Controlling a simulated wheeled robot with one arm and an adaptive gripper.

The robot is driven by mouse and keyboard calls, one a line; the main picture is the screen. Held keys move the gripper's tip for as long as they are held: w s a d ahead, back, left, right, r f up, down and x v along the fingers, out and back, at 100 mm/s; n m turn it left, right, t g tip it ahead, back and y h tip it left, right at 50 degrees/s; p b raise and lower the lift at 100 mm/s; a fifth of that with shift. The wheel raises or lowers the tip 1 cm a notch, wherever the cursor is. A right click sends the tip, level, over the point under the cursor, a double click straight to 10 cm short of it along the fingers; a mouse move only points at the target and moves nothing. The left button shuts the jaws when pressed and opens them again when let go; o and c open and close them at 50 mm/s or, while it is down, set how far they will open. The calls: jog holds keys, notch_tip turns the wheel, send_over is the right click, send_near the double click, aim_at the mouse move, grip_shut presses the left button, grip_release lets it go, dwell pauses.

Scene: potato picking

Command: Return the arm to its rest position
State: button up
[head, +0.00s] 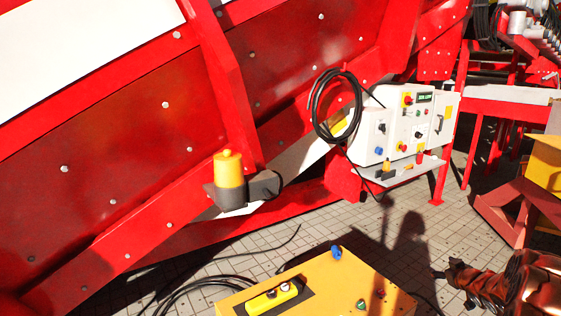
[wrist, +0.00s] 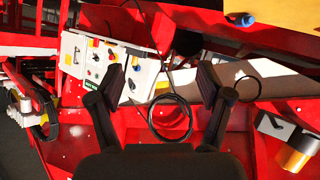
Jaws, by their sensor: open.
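My gripper (wrist: 163,84) shows in the wrist view with its two dark fingers spread wide apart. It is open and nothing is held between the fingers. Beyond the gap hang a black cable coil (wrist: 170,117) and the red machine, apart from the fingers. The wrist picture is turned over, with the yellow-topped box (wrist: 285,17) at its upper edge. I cannot make out my gripper in the head view.
A large red machine (head: 130,140) fills the left and centre. A white control box (head: 372,137) with knobs and a hanging cable coil (head: 335,107) stands right of centre. A yellow box (head: 315,285) is at the bottom front. Tiled floor (head: 300,240) lies between, with loose cables.

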jog(key=s+a+r+m+g+h+p, duration=0.1)
jog(key=s+a+r+g+h+p, duration=0.15)
jog(key=r, duration=0.55)
jog(key=s+a+r+m+g+h+p, duration=0.1)
jog(key=a+r+p, duration=0.25)
jog(key=r, duration=0.35)
jog(key=s+a+r+m+g+p, duration=0.25)
jog(key=s+a+r+p, duration=0.35)
jog(key=s+a+r, duration=0.5)
jog(key=s+a+r+g+y+p, duration=0.1)
jog(key=s+a+r+g+p, duration=0.2)
jog(key=s+a, duration=0.4)
jog(key=s+a+r+g+y+p, duration=0.1)
jog(key=s+a+r+g+p, duration=0.2)
jog(key=s, duration=1.5)
jog(key=s+a+r+n+g+y+p, duration=0.1)
jog(key=s+a+r+p, duration=0.4)
jog(key=s+a, duration=0.6)
jog(key=shift+s+r+g+y, duration=0.3)
jog(key=shift+s+g+y, duration=0.15)
jog(key=shift+s+g, duration=0.55)
